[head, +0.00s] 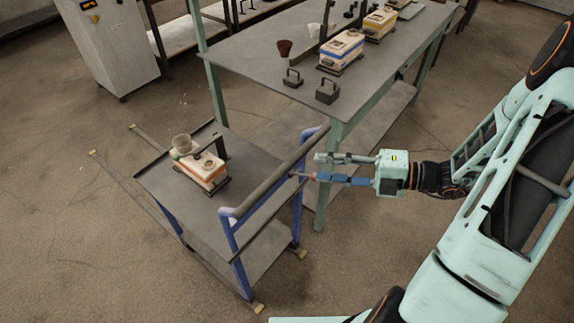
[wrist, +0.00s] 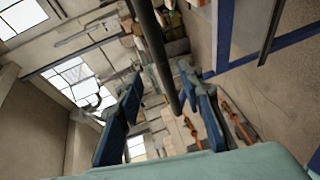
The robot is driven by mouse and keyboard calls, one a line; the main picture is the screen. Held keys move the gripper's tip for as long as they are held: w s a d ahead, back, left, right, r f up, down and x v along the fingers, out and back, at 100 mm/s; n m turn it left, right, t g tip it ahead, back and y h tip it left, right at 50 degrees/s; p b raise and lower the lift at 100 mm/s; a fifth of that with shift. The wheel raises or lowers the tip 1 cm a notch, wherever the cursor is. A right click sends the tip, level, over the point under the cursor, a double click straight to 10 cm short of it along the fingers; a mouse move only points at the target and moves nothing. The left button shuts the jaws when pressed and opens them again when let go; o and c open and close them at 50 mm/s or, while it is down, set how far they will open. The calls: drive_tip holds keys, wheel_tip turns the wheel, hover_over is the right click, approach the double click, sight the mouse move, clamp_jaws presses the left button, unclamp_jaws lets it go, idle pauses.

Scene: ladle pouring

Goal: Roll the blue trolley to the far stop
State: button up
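The blue trolley (head: 237,258) stands in the head view beside the green-legged workbench. Its push handle (head: 268,182) is a dark bar on blue posts along its right side. Two floor rails run under it, with yellow end pieces at the upper left (head: 93,152) and lower right (head: 260,308). My gripper (head: 302,175) is at the right of the handle, its fingers pointing left towards it. In the wrist view a dark bar (wrist: 158,50) runs down into the space between the parted fingers (wrist: 160,95). The fingers look apart from it; contact cannot be told.
An orange-and-white box (head: 203,168) with a cup (head: 182,143) stands on the trolley top. The workbench (head: 270,75) behind holds several boxes, weights and a brown cup (head: 284,47). A white cabinet (head: 107,45) stands at the back left. Floor at left is clear.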

sight(293, 166)
drive_tip(key=x, duration=0.9)
drive_tip(key=shift+a+f, duration=0.1)
drive_tip(key=shift+a, duration=0.3)
clamp_jaws()
